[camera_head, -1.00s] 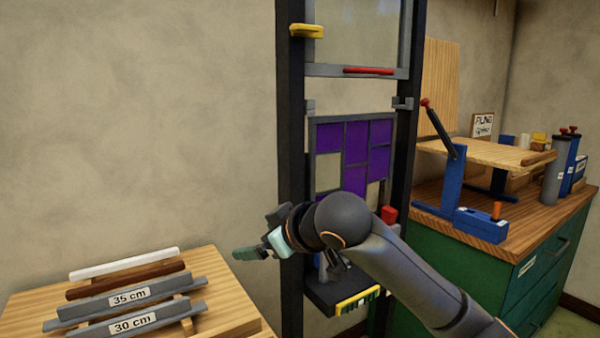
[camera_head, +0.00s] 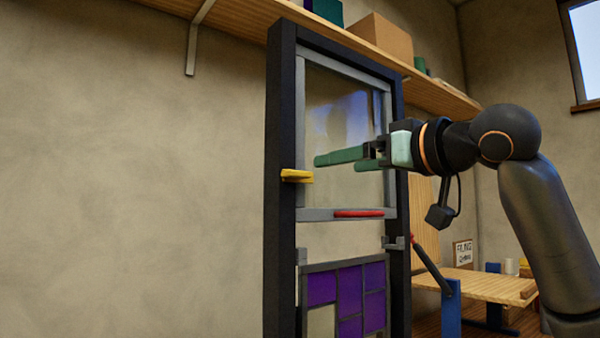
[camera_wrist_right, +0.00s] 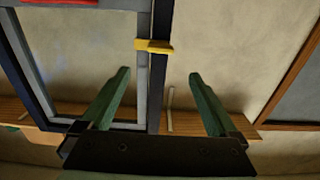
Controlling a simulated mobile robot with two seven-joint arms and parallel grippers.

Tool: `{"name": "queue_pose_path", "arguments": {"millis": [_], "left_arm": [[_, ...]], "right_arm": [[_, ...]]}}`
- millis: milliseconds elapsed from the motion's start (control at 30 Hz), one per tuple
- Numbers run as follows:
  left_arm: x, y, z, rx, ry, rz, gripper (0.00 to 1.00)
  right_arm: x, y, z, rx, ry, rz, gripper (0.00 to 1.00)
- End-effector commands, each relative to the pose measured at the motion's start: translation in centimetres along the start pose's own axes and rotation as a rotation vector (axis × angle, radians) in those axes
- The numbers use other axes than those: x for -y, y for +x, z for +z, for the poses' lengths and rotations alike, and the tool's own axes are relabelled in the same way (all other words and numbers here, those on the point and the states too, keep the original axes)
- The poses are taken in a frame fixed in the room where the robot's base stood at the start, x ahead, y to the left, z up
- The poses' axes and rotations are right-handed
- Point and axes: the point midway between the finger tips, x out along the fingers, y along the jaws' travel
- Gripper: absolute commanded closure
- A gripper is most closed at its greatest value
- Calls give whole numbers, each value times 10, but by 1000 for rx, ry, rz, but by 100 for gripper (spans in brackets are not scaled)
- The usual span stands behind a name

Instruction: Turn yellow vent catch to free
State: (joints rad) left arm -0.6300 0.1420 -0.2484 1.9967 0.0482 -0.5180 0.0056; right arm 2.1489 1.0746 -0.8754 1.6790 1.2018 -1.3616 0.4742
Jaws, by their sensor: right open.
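The yellow vent catch (camera_head: 297,176) is a small bar on the left post of the dark frame, beside the glazed vent (camera_head: 345,130). In the right wrist view the catch (camera_wrist_right: 154,46) lies ahead of the fingers, between their lines. My right gripper (camera_head: 340,159) has green fingers, is open and empty, and points left toward the catch, apart from it. In the wrist view the right gripper (camera_wrist_right: 158,85) shows its two fingers spread wide. The left gripper is not in view.
A red handle (camera_head: 358,213) sits on the vent's bottom rail. A purple leaded panel (camera_head: 346,297) stands below it in the frame (camera_head: 281,240). A wooden shelf (camera_head: 440,93) with boxes runs behind the top.

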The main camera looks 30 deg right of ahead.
Motion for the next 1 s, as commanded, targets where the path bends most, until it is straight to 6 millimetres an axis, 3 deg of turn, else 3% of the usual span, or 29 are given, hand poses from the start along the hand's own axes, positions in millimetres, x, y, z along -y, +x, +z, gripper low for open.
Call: {"name": "queue_pose_path", "arguments": {"millis": [500,700,1000], "left_arm": [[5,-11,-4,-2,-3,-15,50],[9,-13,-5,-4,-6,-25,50],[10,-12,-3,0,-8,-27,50]], "right_arm": [[1,97,-1,3,-4,0,5],[1,114,0,1,-4,1,5],[0,116,1,1,-4,1,5]]}}
